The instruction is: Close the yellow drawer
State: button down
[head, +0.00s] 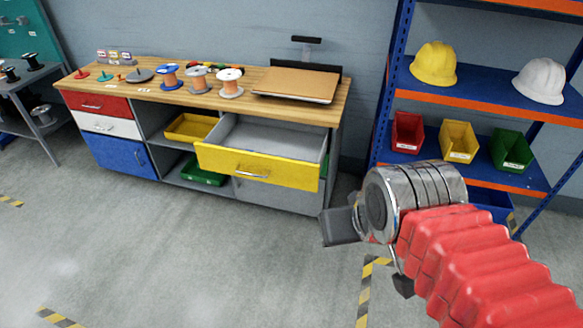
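The yellow drawer (258,168) is pulled far out of the right part of the workbench (150,94). Its yellow front has a metal bar handle (252,173), and its grey inside looks empty. My gripper (342,227) is in front of the bench, to the right of and lower in the picture than the drawer front. It appears apart from the drawer. A dark grey finger part shows at its left side, but the wrist hides much of the rest, so I cannot tell how far it is open.
Spools (230,83) and a brown board (297,84) sit on the bench top. Yellow (190,127) and green (203,172) bins stand on open shelves left of the drawer. A blue rack (480,100) with helmets and bins stands at right. The floor in front is clear.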

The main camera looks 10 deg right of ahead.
aim_at(288, 154)
jog(key=u, duration=0.45)
jog(key=i, duration=1)
jog(key=u, duration=0.45)
